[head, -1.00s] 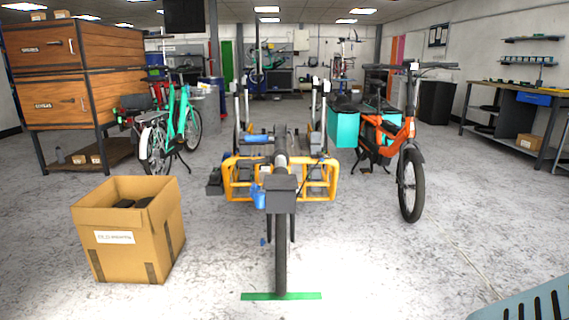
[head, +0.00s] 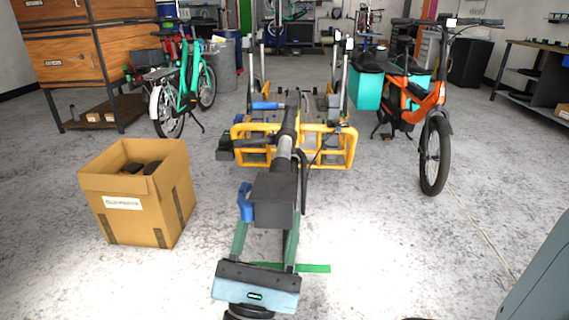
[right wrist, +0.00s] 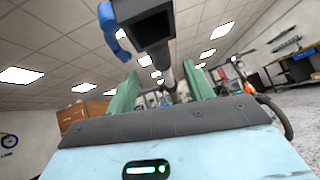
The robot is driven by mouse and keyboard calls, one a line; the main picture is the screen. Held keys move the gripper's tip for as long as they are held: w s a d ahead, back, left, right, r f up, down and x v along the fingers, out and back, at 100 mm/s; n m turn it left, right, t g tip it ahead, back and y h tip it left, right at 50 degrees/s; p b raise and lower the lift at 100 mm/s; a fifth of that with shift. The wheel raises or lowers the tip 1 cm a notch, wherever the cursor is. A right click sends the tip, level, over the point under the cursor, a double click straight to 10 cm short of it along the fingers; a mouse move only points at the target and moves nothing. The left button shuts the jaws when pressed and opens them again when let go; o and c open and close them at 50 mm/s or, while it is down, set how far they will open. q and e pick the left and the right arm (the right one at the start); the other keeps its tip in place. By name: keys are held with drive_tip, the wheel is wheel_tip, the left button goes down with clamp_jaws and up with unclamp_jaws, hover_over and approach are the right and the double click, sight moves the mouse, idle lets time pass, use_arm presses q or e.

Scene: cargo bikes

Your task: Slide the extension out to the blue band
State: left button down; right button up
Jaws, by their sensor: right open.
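A dark tube (head: 289,128) with a grey section (head: 284,152) runs toward me from the cargo bike's yellow frame (head: 305,158). A black box (head: 275,201) sits at its near end, with a blue lever (head: 245,202) at its left. The box (right wrist: 143,22) and lever (right wrist: 115,32) also show at the top of the right wrist view. I cannot make out a blue band on the tube for certain. My right gripper (head: 266,236) is open, its two green fingers apart just below and in front of the box, with nothing seen gripped. My left gripper is not in view.
A cardboard box (head: 170,205) stands on the floor at the left. A green bike (head: 187,90) and wooden cabinet (head: 62,60) are behind it. An orange bike (head: 425,105) stands at the right. A green floor strip (head: 314,268) lies under the gripper. Floor between is clear.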

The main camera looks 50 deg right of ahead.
sight(280, 174)
drive_tip(key=shift+p+x, duration=0.55)
drive_tip(key=shift+x, duration=3.3)
drive_tip(key=shift+c, duration=0.4)
clamp_jaws()
